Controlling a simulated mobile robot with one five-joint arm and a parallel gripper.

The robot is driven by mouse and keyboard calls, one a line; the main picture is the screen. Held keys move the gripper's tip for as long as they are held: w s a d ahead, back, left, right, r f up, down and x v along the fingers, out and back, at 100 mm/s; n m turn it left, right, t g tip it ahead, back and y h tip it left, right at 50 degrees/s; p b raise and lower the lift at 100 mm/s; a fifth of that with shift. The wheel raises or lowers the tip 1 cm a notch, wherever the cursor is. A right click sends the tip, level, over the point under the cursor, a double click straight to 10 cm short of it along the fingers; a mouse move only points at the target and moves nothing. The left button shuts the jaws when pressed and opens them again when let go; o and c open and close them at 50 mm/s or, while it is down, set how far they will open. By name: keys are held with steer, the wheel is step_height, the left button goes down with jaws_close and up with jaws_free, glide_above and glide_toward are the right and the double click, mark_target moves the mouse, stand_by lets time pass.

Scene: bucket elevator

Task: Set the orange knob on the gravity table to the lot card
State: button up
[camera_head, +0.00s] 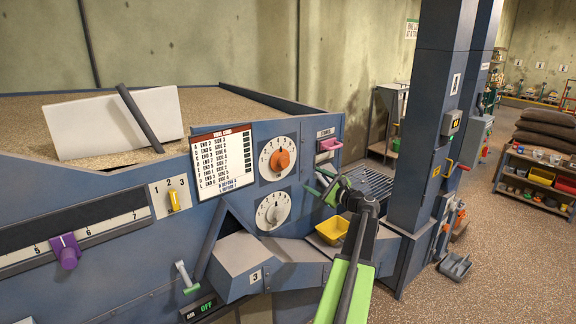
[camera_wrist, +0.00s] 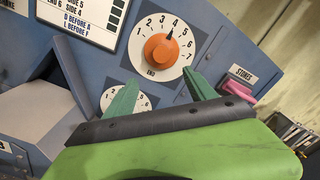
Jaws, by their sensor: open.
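The orange knob (camera_head: 282,160) sits on a round white numbered dial on the blue gravity table's side panel. In the wrist view the orange knob (camera_wrist: 161,53) is marked END, and its dark pointer is at about 4. The lot card (camera_head: 222,161) is left of the dial, with rows of END and SIDE numbers too small to read surely. Its lower lines also show in the wrist view (camera_wrist: 88,22). My gripper (camera_head: 326,187) is open and empty, right of and below the knob. In the wrist view its green fingertips (camera_wrist: 163,84) are below the knob, apart from it.
A second white dial (camera_head: 272,211) is just below the orange knob. A yellow scoop-like tray (camera_head: 332,231) and a grey box chute (camera_head: 240,265) stick out below. A blue column (camera_head: 430,120) stands to the right.

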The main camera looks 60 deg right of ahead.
mark_target(286, 164)
steer(key=x, duration=1.7)
steer(key=shift+d, duration=0.25)
